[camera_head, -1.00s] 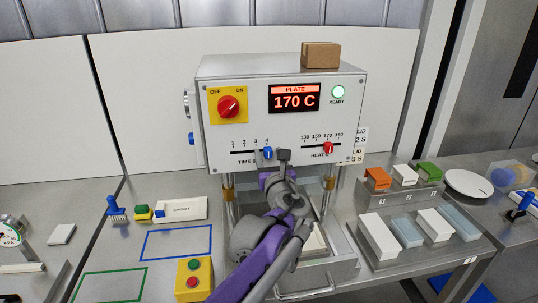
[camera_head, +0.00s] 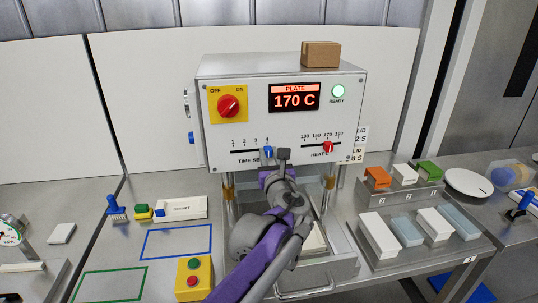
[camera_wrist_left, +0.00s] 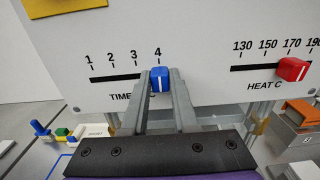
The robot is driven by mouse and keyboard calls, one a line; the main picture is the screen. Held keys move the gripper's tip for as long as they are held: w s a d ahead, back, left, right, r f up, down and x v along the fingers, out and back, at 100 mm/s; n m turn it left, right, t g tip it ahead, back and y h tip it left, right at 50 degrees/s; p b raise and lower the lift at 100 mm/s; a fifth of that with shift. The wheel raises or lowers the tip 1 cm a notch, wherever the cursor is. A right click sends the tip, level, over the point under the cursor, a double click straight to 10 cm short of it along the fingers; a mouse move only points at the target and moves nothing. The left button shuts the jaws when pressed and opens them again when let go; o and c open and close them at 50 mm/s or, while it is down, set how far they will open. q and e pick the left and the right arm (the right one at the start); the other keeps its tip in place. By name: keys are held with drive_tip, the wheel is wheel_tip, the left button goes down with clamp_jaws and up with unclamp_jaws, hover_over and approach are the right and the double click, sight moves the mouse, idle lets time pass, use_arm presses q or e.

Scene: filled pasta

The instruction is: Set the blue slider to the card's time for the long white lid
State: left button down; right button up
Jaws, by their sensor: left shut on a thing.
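The blue slider (camera_head: 268,152) sits on the TIME scale of the machine's front panel. In the left wrist view the slider (camera_wrist_left: 160,79) stands at the 4 mark, the right end of its slot. My left gripper (camera_wrist_left: 160,92) is shut on it, one finger at each side. In the head view my left gripper (camera_head: 277,155) is in front of the panel. The card (camera_head: 359,145) at the machine's right side is partly hidden; "2 S" and "3 S" show, but its full lines cannot be read. A long white block (camera_head: 378,236) lies on the right tray. My right gripper is out of view.
The red HEAT slider (camera_head: 328,147) is near 170, right of the blue one. The display (camera_head: 294,97) reads 170 C and the green READY lamp (camera_head: 338,92) is lit. A yellow button box (camera_head: 194,279) stands at the front left.

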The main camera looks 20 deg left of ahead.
sight(256, 149)
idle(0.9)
use_arm(q)
drive_tip(key=shift+s+a, duration=0.4)
drive_tip(key=shift+a, duration=0.3)
drive_tip(key=shift+s+a, duration=0.4)
drive_tip(key=shift+a, duration=0.25)
drive_tip(key=c, duration=0.7)
unclamp_jaws()
drive_tip(key=v, duration=1.1)
